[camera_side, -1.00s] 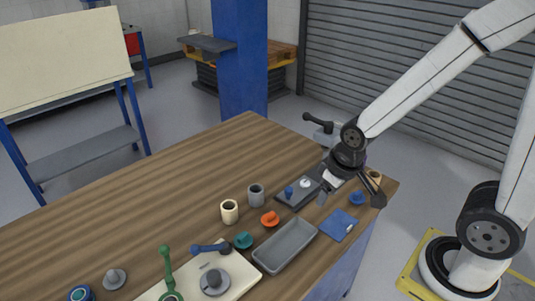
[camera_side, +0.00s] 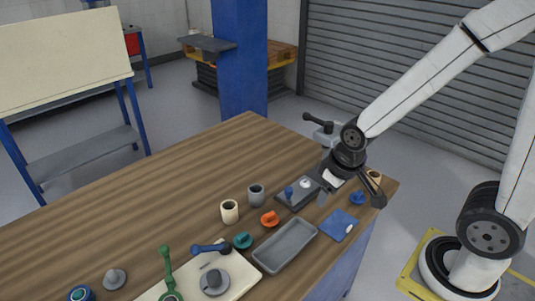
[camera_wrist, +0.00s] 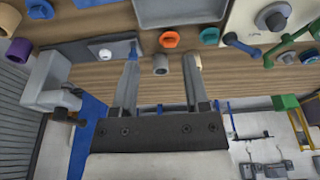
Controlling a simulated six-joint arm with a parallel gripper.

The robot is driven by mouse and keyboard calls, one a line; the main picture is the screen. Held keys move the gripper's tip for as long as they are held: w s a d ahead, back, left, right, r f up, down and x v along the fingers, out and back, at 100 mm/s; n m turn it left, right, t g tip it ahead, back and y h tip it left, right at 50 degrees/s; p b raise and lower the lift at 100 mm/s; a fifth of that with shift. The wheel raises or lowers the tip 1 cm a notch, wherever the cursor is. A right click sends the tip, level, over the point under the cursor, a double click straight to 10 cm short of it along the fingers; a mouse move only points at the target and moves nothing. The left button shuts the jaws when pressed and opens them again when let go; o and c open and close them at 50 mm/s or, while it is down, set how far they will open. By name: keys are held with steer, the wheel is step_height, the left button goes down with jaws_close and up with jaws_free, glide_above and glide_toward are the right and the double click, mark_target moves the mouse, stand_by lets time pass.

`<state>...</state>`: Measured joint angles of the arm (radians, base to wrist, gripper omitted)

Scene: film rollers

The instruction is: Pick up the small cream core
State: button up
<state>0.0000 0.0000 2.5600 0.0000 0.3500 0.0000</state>
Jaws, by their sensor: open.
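A small cream core (camera_side: 229,211) stands upright on the wooden table in the side view, left of a grey core (camera_side: 256,195). In the wrist view the cream core (camera_wrist: 197,60) is partly hidden by the right finger. The grey core (camera_wrist: 160,65) shows between the fingers there, farther off. My gripper (camera_side: 350,198) is open and empty over the table's right end, well to the right of the cream core. Its two spread fingers also show in the wrist view (camera_wrist: 161,75).
A grey tray (camera_side: 284,246), an orange knob (camera_side: 269,219) and a teal knob (camera_side: 242,240) lie in front of the cores. The table behind the cream core is clear.

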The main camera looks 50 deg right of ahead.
stand_by(0.3)
steer(key=o, duration=0.6)
steer(key=shift+c, duration=0.2)
